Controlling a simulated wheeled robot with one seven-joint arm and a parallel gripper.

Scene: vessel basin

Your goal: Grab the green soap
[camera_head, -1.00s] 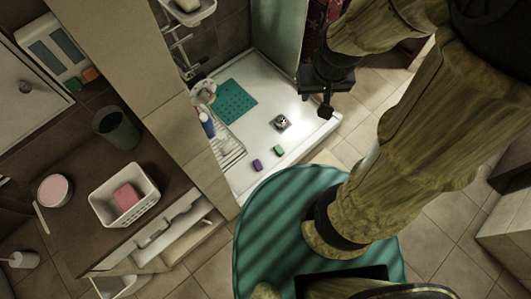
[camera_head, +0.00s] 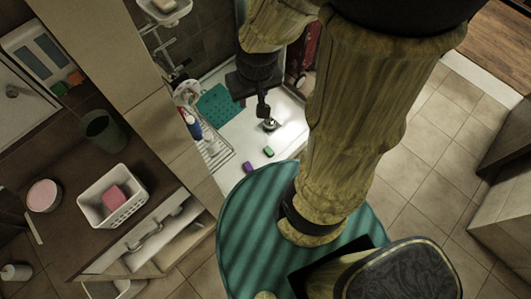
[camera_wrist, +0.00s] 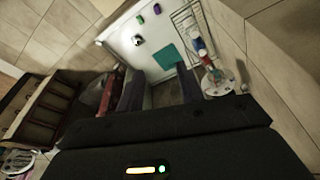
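A small green soap (camera_head: 268,152) lies on the white shower tray (camera_head: 232,134), near its front edge and beside a purple soap (camera_head: 248,167). In the wrist view the green soap (camera_wrist: 141,19) shows at the top, far beyond the fingers. My gripper (camera_head: 264,111) is above the tray, by the drain in the picture and apart from the soap. In the wrist view my gripper (camera_wrist: 160,88) has its two fingers spread with nothing between them.
A teal mat (camera_head: 214,103), a drain (camera_head: 270,125) and a wire rack with bottles (camera_head: 193,124) are in the shower. A white basket with a pink block (camera_head: 112,197) stands on the counter. Another green block (camera_head: 75,77) lies at upper left.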

